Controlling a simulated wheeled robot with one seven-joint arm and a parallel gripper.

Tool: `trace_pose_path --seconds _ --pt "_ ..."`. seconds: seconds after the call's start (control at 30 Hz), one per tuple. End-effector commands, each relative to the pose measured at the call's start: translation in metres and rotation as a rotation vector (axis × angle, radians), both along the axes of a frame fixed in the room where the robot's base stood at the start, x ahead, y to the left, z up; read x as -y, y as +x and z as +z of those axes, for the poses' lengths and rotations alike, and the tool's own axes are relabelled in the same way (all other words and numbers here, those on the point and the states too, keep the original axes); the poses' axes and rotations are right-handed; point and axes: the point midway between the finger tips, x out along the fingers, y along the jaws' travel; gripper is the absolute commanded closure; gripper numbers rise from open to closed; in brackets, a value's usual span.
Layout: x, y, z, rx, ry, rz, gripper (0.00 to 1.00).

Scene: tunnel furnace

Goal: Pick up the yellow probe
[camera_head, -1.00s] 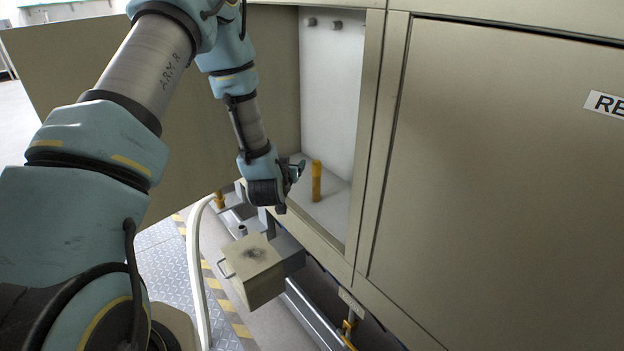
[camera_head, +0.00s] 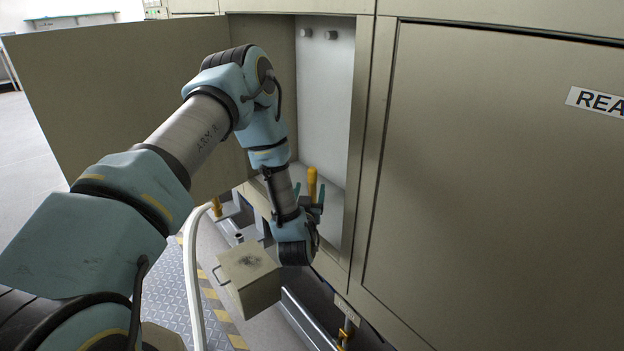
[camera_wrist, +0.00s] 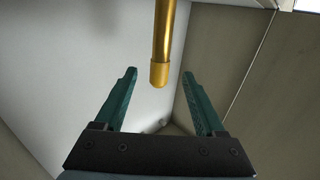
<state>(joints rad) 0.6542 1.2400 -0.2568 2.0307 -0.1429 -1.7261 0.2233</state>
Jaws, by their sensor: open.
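The yellow probe (camera_head: 312,184) stands upright on the floor of the open cabinet compartment in the head view. In the wrist view the probe (camera_wrist: 161,45) comes down from the top edge, and its rounded end lies between the lines of the two fingers, just beyond their tips. My gripper (camera_head: 309,192) is at the compartment opening, close to the probe. In the wrist view my gripper (camera_wrist: 160,76) has its two green fingers wide apart with nothing held between them. The probe's lower part is partly hidden by my gripper in the head view.
The compartment has a white inner wall (camera_head: 325,100) close to the right of the probe. The open cabinet door (camera_head: 110,100) stands on the left. A beige box with a handle (camera_head: 250,275) and a white curved pipe (camera_head: 191,270) are below. A closed panel (camera_head: 490,180) fills the right.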

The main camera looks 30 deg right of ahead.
Motion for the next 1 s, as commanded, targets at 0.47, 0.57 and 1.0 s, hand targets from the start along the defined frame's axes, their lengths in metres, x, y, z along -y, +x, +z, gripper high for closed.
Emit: trace_pose_path --seconds 0.47,0.57,1.0 --pt "0.029 0.045 0.005 -0.001 0.0 0.001 0.28" --pt "0.038 0.057 0.008 -0.002 0.001 0.002 0.28" --pt "0.051 0.077 0.003 -0.002 0.002 0.0 0.28"
